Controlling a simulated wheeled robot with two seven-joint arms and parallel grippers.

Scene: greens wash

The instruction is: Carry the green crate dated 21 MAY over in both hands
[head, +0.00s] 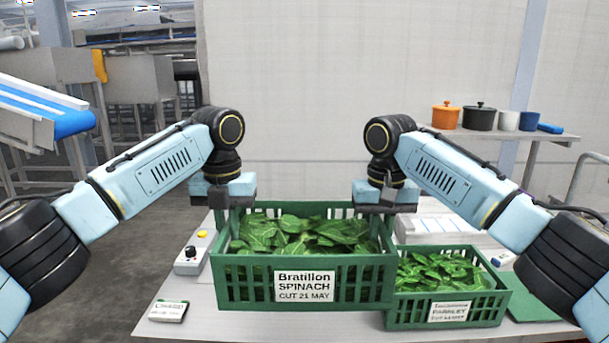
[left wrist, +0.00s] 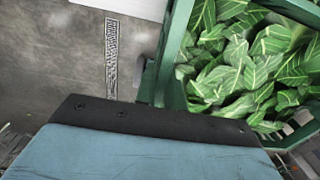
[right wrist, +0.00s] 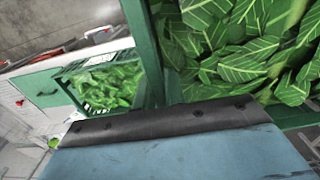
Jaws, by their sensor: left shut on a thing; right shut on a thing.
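The green crate labelled Bratillon SPINACH, CUT 21 MAY (head: 345,292), is full of striped green leaves and looks raised above the table in the head view. My left gripper (head: 228,198) is shut on its left side near the far corner. My right gripper (head: 385,200) is shut on its far right part. The crate looks about level. Its wall and leaves also show in the left wrist view (left wrist: 176,50) and the right wrist view (right wrist: 146,45). The fingertips themselves are hidden in both wrist views.
A second green crate labelled PARSLEY (head: 490,306) stands on the white table (head: 250,322), close to the right of the spinach crate. A control box with a knob (head: 190,260) and a small sign (head: 168,311) are at left. A shelf with pots (head: 480,117) is at back right.

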